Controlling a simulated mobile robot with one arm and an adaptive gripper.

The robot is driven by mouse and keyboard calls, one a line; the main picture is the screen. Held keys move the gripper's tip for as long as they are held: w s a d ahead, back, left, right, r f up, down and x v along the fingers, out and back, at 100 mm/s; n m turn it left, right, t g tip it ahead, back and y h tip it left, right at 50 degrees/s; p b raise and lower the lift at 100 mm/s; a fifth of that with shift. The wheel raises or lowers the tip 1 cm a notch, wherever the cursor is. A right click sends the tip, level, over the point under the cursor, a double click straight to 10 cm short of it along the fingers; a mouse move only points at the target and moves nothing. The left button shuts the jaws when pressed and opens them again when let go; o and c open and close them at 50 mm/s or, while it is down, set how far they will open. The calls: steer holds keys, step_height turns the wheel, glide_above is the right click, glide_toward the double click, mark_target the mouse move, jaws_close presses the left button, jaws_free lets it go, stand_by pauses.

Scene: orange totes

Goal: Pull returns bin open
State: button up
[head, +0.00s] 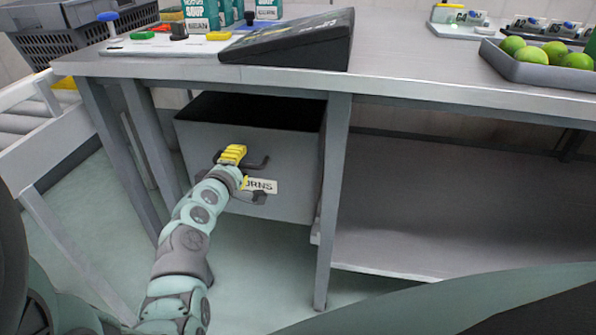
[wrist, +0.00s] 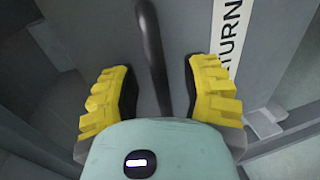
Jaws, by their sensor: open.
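The returns bin (head: 290,205) is a grey drawer under the counter, with a "RETURNS" label partly hidden by my arm in the head view. Its top is open and dark inside, and its front stands near the table's front legs. A dark bar handle (head: 257,163) is on its front; the handle also shows in the wrist view (wrist: 151,50). My gripper (head: 233,155) has yellow fingers and is at the bin's front by the handle. In the wrist view my gripper (wrist: 160,95) is open, with the handle between its two fingers. Contact with the handle cannot be told.
The counter (head: 420,85) above holds a dark slanted panel (head: 295,40), cartons and a grey tray of green fruit (head: 540,70). A table leg (head: 333,200) stands right of the bin. A white roller conveyor (head: 45,130) is at left. Floor before the bin is clear.

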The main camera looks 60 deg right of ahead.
jaws_close()
steer(key=shift+a, duration=0.15)
stand_by(0.4)
